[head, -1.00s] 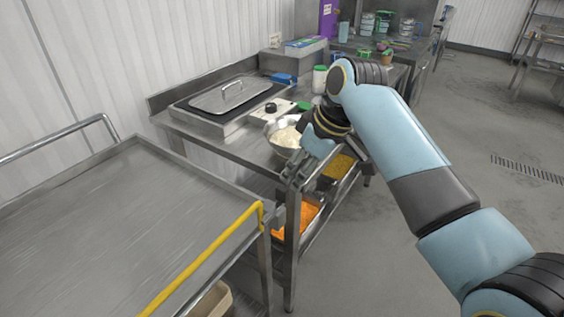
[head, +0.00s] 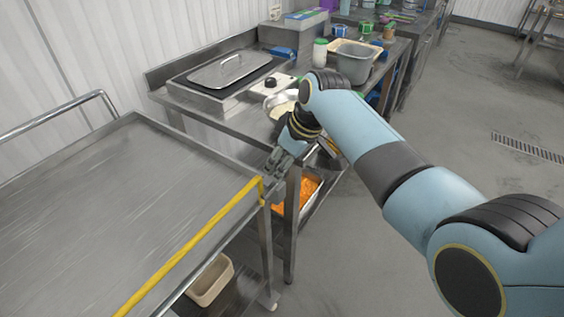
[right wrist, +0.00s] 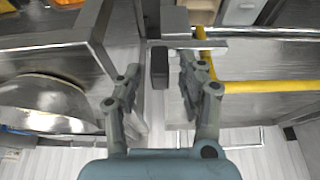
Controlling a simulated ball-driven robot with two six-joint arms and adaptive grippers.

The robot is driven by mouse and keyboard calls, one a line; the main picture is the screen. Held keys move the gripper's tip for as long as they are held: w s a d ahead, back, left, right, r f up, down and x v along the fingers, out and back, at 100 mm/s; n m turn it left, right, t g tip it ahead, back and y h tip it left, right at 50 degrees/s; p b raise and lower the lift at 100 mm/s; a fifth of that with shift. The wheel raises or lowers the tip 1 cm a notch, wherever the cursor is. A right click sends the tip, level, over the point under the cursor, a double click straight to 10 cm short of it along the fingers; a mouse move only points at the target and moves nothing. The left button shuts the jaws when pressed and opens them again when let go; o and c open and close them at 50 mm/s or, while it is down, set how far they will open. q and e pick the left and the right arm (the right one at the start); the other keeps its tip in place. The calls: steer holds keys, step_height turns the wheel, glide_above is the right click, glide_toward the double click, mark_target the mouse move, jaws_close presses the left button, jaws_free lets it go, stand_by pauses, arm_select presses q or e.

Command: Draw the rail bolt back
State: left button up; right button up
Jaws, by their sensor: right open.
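The yellow rail (head: 195,245) runs along the near edge of the steel cart and ends at a corner bracket. In the right wrist view the rail (right wrist: 270,87) comes in from the right to a grey metal bracket (right wrist: 188,44). A small dark block (right wrist: 160,68), perhaps the bolt's handle, hangs beside the bracket. My right gripper (head: 274,178) is at the rail's end, beside the corner. In the right wrist view my right gripper (right wrist: 160,88) is open, with its fingers on either side of the dark block and no clear contact. My left gripper is out of view.
The steel cart top (head: 120,200) is bare. A steel counter beyond it holds a lidded pan (head: 228,70), a bowl (head: 280,103) and a grey bin (head: 355,62). Orange food trays (head: 300,195) sit below. A beige tub (head: 210,282) is on the cart's lower shelf.

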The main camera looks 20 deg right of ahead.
jaws_close()
stand_by(0.3)
steer(key=shift+w+d+b, duration=0.15)
steer(key=shift+w+d, duration=0.4)
steer(key=shift+d, duration=0.15)
steer(key=shift+w+d+b, duration=0.15)
steer(key=shift+w+d, duration=0.35)
steer(key=shift+d, duration=0.2)
jaws_free()
steer(key=shift+a, duration=0.1)
steer(key=v, duration=1.2)
